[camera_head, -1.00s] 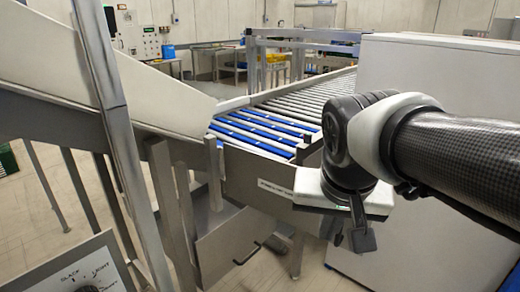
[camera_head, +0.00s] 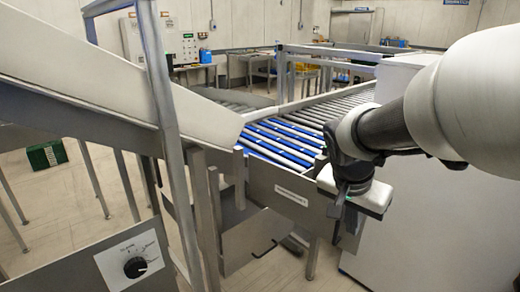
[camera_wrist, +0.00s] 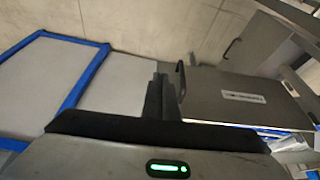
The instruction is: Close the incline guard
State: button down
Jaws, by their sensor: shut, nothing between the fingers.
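A grey metal panel (camera_head: 252,240) with a black handle (camera_head: 265,251) hangs below the conveyor's side, tilted outward. In the wrist view, a labelled grey panel (camera_wrist: 215,92) with a black handle (camera_wrist: 181,80) lies to the right of my fingers, beside blue rollers. Another grey panel (camera_wrist: 262,50) with a handle shows behind it. Which panel is the incline guard I cannot tell for sure; the label is too blurred to read. My gripper (camera_head: 338,208) is shut and empty, to the right of the labelled side plate (camera_head: 285,192). Its dark fingers also show in the wrist view (camera_wrist: 158,97).
The incline chute (camera_head: 75,70) slopes down from the left to the roller conveyor (camera_head: 285,140). A white cabinet (camera_head: 395,235) stands behind and below my arm. A green crate (camera_head: 46,155) sits at far left.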

jog(key=w+d+f, duration=0.3)
jog(key=d, duration=0.1)
jog(key=shift+w+f, duration=0.25)
jog(key=shift+w, duration=0.1)
